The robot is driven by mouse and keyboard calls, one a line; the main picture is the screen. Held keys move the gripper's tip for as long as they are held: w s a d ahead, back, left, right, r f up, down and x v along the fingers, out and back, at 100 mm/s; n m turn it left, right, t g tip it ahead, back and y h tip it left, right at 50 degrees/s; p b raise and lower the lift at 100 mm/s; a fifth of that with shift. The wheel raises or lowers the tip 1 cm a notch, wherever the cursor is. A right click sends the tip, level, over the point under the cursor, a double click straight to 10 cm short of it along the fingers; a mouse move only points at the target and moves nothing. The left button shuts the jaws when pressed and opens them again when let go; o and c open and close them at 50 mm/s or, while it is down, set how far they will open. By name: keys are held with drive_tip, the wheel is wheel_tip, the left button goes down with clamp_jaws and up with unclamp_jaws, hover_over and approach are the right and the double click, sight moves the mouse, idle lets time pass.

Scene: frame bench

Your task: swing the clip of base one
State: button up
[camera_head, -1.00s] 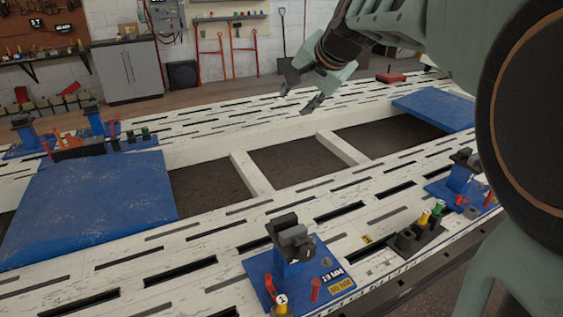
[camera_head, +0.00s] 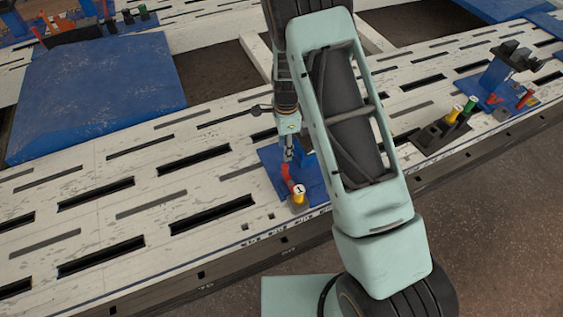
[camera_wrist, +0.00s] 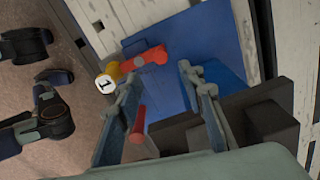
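Base one is a blue plate (camera_head: 310,180), partly hidden behind my arm in the head view. It also shows in the wrist view (camera_wrist: 192,38). A yellow peg with a white top marked 1 (camera_head: 299,196) stands at its front edge. It shows in the wrist view too (camera_wrist: 106,82), with the red clip (camera_wrist: 146,60) touching or close beside it. A second red pin (camera_wrist: 138,125) is seen between my fingers. My gripper (camera_wrist: 157,76) is open and points down over the plate; nothing is visibly held. Dark clamp blocks (camera_wrist: 268,118) are right of the fingers.
Further right on the slotted white bench (camera_head: 120,180) stand a dark holder with yellow and green pegs (camera_head: 440,130) and another blue base with a dark clamp (camera_head: 495,75). A large blue plate (camera_head: 95,90) lies at the left. The bench front left of base one is clear.

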sight(285, 166)
wheel_tip(285, 166, down, 10)
drive_tip(key=shift+r+b, duration=0.1)
drive_tip(key=shift+b, duration=0.8)
clamp_jaws()
